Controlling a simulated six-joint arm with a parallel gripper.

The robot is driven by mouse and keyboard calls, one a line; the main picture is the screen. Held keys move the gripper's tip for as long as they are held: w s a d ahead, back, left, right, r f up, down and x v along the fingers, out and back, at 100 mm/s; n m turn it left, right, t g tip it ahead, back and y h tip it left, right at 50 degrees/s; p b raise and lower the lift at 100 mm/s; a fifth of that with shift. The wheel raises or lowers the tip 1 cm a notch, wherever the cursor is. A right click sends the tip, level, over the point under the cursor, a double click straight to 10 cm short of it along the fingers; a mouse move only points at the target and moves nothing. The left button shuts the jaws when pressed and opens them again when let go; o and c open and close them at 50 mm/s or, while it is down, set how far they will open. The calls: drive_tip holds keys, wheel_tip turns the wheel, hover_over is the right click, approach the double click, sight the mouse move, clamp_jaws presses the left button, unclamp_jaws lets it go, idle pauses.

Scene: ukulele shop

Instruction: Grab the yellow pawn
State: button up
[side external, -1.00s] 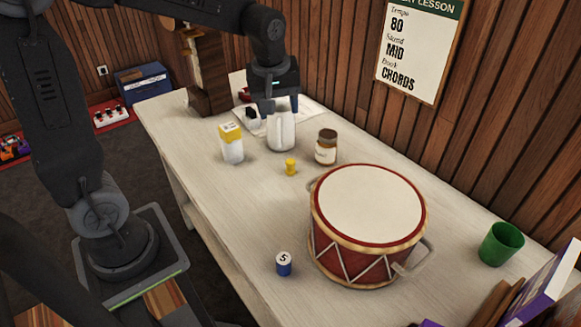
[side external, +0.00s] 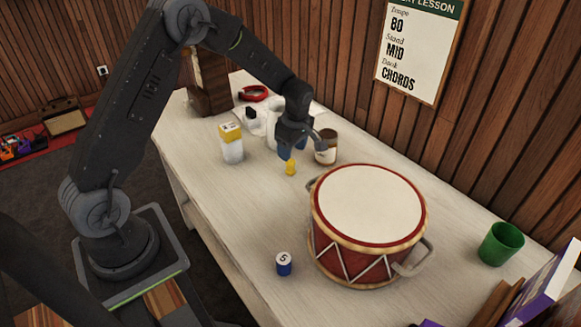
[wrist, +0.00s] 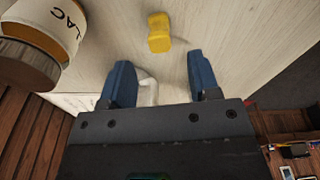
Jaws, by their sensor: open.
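The small yellow pawn (side external: 290,169) stands on the pale table, left of the drum. In the wrist view the yellow pawn (wrist: 159,32) is beyond the fingertips, near the top centre. My gripper (side external: 291,150) is just above and behind the pawn in the side view. In the wrist view my gripper (wrist: 160,75) shows its two blue fingers apart with nothing held between them. A white object behind the gripper is partly hidden by it.
A brown-lidded jar (side external: 326,147) stands close right of my gripper. A yellow-topped white container (side external: 231,143) is to the left. A large drum (side external: 368,225), a blue numbered cylinder (side external: 284,264) and a green cup (side external: 501,244) stand on the table (side external: 225,200).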

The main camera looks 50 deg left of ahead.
sight(290, 163)
drive_tip(key=shift+a+f, duration=0.15)
drive_tip(key=shift+f, duration=1.45)
drive_tip(key=shift+a+f, duration=0.1)
drive_tip(key=shift+f, duration=1.45)
drive_tip(key=c, duration=1)
drive_tip(key=shift+r, duration=0.1)
